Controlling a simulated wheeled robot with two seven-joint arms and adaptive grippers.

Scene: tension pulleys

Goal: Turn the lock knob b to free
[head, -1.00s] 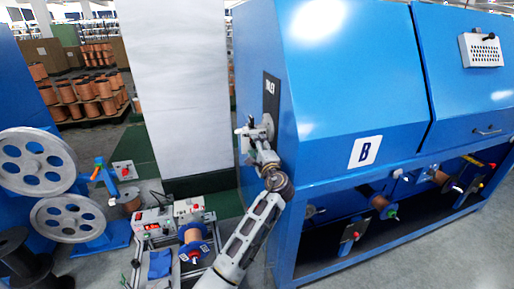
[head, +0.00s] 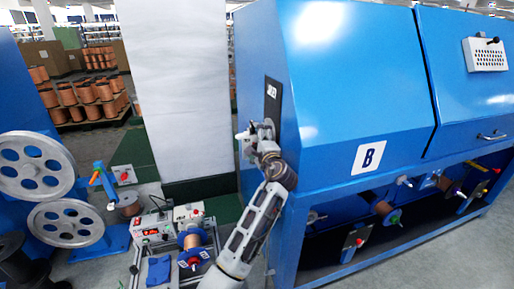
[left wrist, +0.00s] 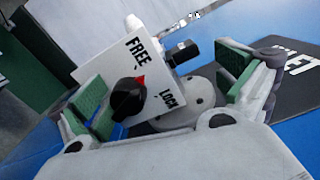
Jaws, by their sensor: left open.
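The lock knob (left wrist: 128,97) is black with a red pointer mark, on a white plate (left wrist: 95,72) lettered FREE and LOCK. The red mark faces the upper right, roughly between the two words. My left gripper (left wrist: 168,86) is open, its green-padded fingers wide apart. The knob lies between them in the picture, close to the left finger; I cannot tell whether they touch. In the head view my left gripper (head: 256,138) is at the left end of the blue machine marked B (head: 368,156), hiding the knob. My right gripper is not in view.
A black INLET panel (head: 272,100) is on the machine's end face beside the gripper. A white pillar (head: 178,90) stands to the left. A bench unit with a copper spool (head: 192,238) stands below left, near my forearm. Grey pulleys (head: 65,222) are at far left.

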